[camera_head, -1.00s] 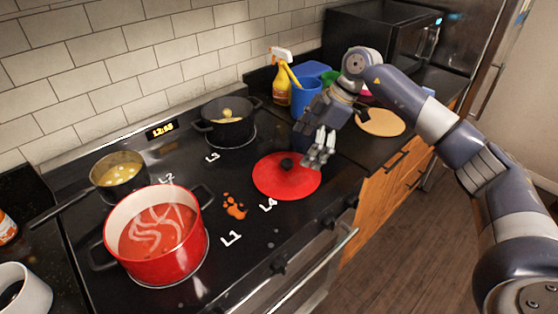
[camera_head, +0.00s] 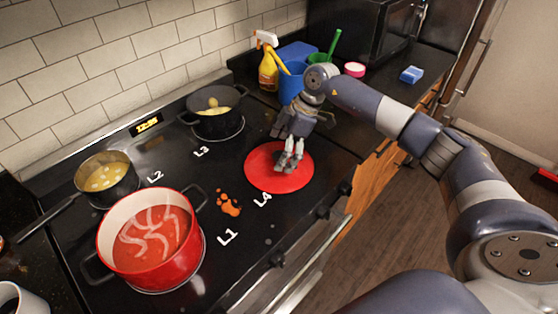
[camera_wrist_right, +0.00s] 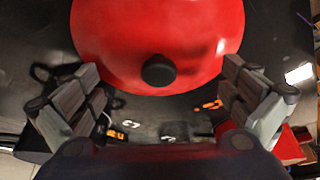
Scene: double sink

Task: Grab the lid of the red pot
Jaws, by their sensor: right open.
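The red lid (camera_head: 268,180) lies flat on the black stovetop by the L4 label. Its round black knob (camera_wrist_right: 159,71) shows in the right wrist view, just ahead of and between the fingers. My right gripper (camera_head: 289,162) is above the lid and hides the knob in the head view. In the right wrist view its fingers (camera_wrist_right: 160,90) are spread wide with nothing between them. The red pot (camera_head: 152,245) stands uncovered at L1, holding red soup with pale swirls. My left gripper is not in view.
A black pot (camera_head: 214,122) stands at L3 and a small saucepan (camera_head: 107,178) at L2. An orange spill (camera_head: 228,203) lies between pot and lid. A yellow spray bottle (camera_head: 268,70) and blue containers (camera_head: 291,89) stand behind my right arm.

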